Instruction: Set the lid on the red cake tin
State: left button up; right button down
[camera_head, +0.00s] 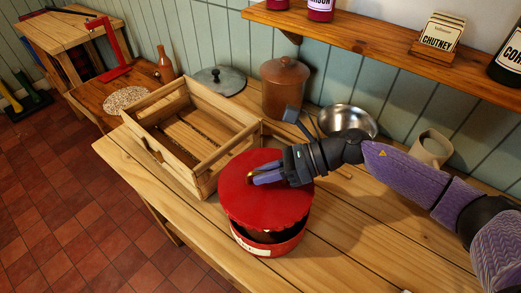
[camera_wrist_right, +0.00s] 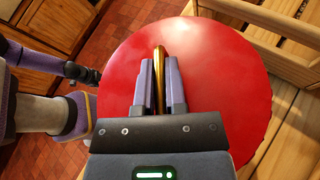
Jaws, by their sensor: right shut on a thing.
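The red cake tin (camera_head: 268,247) stands on the pine worktop near its front edge, with a pale label on its side. The round red lid (camera_head: 245,203) is above the tin, and a dark gap shows between lid and tin at the front. The lid also fills the middle of the right wrist view (camera_wrist_right: 215,75). My right gripper (camera_head: 253,180) is shut on the lid's gold handle (camera_wrist_right: 159,70). The lid hides most of the tin's mouth.
A wooden crate (camera_head: 212,180) stands close behind the tin to the left. Behind are a brown canister (camera_head: 285,90), a grey lid (camera_head: 219,80), a steel bowl (camera_head: 347,122) and a beige mug (camera_head: 430,148). A shelf (camera_head: 380,50) runs above. The front right worktop is clear.

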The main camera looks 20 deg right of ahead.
aim_at(268, 192)
jog(key=shift+s+d+n+g, duration=0.1)
jog(key=shift+n+g, duration=0.2)
jog(key=shift+g, duration=0.1)
jog(key=shift+s, duration=0.3)
jog(key=shift+d+f, duration=0.1)
notch_tip(268, 192, down, 5)
jog(key=b, duration=0.5)
pick_arm(q)
jog(key=f, duration=0.5)
jog(key=shift+s+a, duration=0.2)
jog(key=shift+s, duration=0.15)
jog(key=shift+s, duration=0.1)
jog(key=shift+f, duration=0.25)
jog(key=shift+s+a+f+b, duration=0.1)
jog(key=shift+a+b, duration=0.15)
jog(key=shift+b, duration=0.1)
